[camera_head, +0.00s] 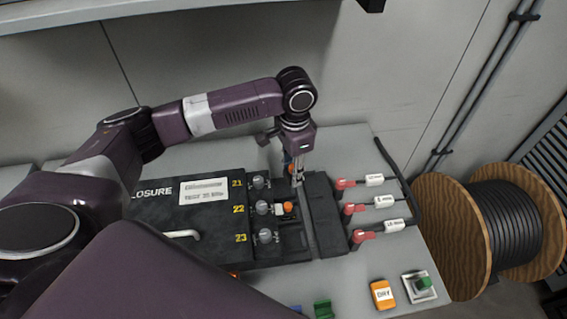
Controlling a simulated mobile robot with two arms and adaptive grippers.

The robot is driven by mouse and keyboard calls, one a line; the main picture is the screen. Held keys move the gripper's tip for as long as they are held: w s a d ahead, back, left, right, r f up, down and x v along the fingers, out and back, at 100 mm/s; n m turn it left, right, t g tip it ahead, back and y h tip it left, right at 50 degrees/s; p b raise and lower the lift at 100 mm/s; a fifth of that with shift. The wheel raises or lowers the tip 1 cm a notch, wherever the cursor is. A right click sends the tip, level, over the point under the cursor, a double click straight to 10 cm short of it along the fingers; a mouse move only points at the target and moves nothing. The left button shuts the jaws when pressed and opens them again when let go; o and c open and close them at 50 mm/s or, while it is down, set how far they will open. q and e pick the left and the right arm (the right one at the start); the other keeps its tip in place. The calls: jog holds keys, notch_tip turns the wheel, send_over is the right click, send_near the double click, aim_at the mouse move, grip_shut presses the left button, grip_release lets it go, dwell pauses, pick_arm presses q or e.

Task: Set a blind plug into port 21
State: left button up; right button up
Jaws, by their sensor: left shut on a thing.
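A black closure (150,205) lies on the grey table, with yellow numbers 21 (237,183), 22 (238,209) and 23 (241,238) down its right part. A grey fitting stands beside each number: one at port 21 (259,182), one at 22 (262,207), one at 23 (265,236). My left gripper (297,180) points down at the closure, right of the port 21 fitting. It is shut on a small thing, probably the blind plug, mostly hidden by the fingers. My right gripper is not in view.
Red connectors with white-tagged black cables (374,180) lie right of the closure. An orange labelled box (382,294) and a green piece on a white base (420,285) are at the front right. A wooden cable reel (452,240) stands beyond the table's right edge.

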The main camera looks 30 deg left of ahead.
pick_arm(q)
jog(key=a+f+m, duration=0.1)
jog(key=f, duration=0.1)
jog(key=w+a+f+m, duration=0.2)
jog(key=a+f, duration=0.1)
jog(key=shift+w+a+f, duration=0.1)
jog(key=shift+w+f, duration=0.05)
jog(key=shift+f, duration=0.4)
notch_tip(320, 180, down, 4)
jog(key=b, duration=0.5)
jog(key=shift+f, duration=0.25)
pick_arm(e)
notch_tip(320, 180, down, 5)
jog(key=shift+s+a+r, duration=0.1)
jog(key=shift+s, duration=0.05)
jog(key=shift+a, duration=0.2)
pick_arm(q)
jog(key=shift+f, duration=0.15)
